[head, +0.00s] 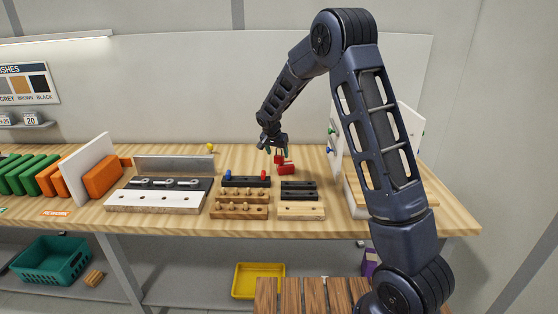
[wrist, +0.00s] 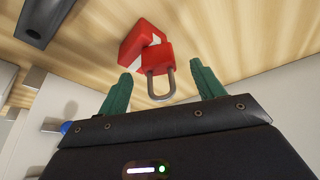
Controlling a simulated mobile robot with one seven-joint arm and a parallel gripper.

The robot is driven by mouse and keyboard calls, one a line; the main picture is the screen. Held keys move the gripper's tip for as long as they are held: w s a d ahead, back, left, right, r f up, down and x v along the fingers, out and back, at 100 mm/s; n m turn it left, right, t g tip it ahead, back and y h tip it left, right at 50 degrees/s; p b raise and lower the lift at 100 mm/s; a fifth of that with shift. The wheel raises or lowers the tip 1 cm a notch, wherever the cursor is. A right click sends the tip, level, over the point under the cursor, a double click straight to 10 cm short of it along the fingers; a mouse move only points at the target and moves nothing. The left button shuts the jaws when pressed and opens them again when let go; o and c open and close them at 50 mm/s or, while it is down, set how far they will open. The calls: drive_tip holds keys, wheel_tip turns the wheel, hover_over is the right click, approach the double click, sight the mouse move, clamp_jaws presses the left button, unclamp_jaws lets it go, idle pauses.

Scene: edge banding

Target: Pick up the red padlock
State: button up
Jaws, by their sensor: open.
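The red padlock (wrist: 154,56) has a grey U-shaped shackle, which points toward my gripper in the wrist view. It sits against a red block with a white patch (wrist: 133,42). In the head view the padlock (head: 279,159) is small, at the back of the workbench beside the red block (head: 287,169). My gripper (wrist: 160,70) is open, with its green fingers on either side of the padlock and apart from it. In the head view my gripper (head: 276,151) hangs just above the padlock. Whether the padlock rests on the block or the bench is unclear.
Black and wooden peg racks (head: 240,197) stand in front on the workbench (head: 340,228). A white panel with coloured knobs (head: 338,140) stands to the right. A dark bar (wrist: 45,20) lies at the wrist view's upper left. Bare bench surrounds the red block.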

sight(279, 156)
drive_tip(key=x, duration=0.4)
drive_tip(key=shift+d+r, duration=0.1)
drive_tip(key=c, duration=1.2)
